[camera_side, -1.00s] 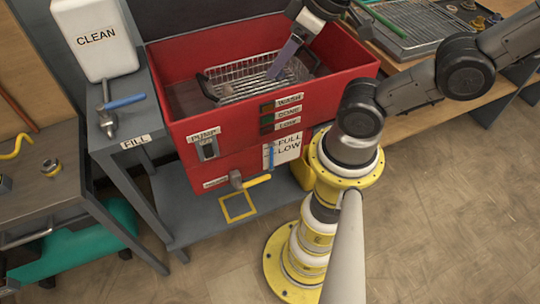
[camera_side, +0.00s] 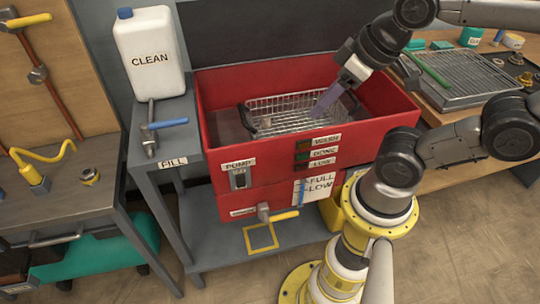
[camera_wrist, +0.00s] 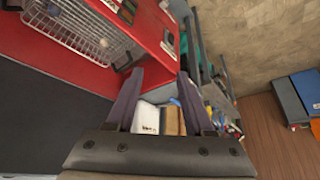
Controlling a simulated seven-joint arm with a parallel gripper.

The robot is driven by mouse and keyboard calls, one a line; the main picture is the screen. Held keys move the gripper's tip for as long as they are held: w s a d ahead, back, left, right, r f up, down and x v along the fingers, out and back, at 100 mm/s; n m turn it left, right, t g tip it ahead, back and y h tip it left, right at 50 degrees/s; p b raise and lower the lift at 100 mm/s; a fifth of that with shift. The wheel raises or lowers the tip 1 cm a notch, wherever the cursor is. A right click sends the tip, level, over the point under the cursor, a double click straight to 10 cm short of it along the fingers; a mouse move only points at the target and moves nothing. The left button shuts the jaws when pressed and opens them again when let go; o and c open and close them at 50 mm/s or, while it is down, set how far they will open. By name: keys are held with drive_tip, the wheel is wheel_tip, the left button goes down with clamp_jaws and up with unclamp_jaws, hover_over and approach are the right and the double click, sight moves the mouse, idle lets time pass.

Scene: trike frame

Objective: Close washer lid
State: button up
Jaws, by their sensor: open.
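The red washer tub (camera_side: 220,120) stands open, with a wire basket (camera_side: 290,117) inside. A dark flat panel, which looks like the washer lid (camera_side: 270,35), stands raised behind the tub's back edge. In the wrist view the dark lid (camera_wrist: 40,125) fills the lower left, beside the red tub (camera_wrist: 60,50). My gripper (camera_side: 320,105) is over the right part of the tub, in front of the lid and apart from it. In the wrist view my gripper (camera_wrist: 160,82) has its two purple-grey fingers spread, with nothing held between them. The lid's top edge is outside the side view.
A white CLEAN jug (camera_side: 150,60) and a blue-handled valve (camera_side: 165,124) are on the grey stand left of the tub. A rack tray (camera_side: 460,75) lies on the bench at right. A yellow-handled drain valve (camera_side: 280,216) projects low at the front.

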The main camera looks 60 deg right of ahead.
drive_tip(key=shift+s, duration=0.1)
drive_tip(key=c, duration=0.7)
drive_tip(key=shift+s, duration=0.25)
clamp_jaws()
drive_tip(key=w+d+r+m+h, duration=0.1)
drive_tip(key=w+d+r, duration=0.25)
drive_tip(key=r, duration=0.45)
drive_tip(key=w+d+r+m, duration=0.2)
drive_tip(key=w+r, duration=0.2)
drive_tip(key=r, duration=0.4)
drive_tip(key=w+d+r+m+h, duration=0.1)
drive_tip(key=w+d+r, duration=0.2)
drive_tip(key=r, duration=0.5)
drive_tip(key=w+d+r+m+h, duration=0.1)
drive_tip(key=w+d+r+m, duration=0.3)
drive_tip(key=d, duration=0.4)
drive_tip(key=w+d+f+m+g, duration=0.1)
drive_tip(key=w+d+f+g, duration=0.1)
drive_tip(key=d, duration=0.9)
drive_tip(key=shift+h, duration=0.3)
drive_tip(key=shift+w+d+f, duration=0.1)
drive_tip(key=shift+f, duration=1.7)
drive_tip(key=shift+w+d+f, duration=0.1)
drive_tip(key=shift+w+f, duration=0.05)
drive_tip(key=shift+f, duration=1.7)
drive_tip(key=shift+w+d+f, duration=0.1)
drive_tip(key=shift+f, duration=1.7)
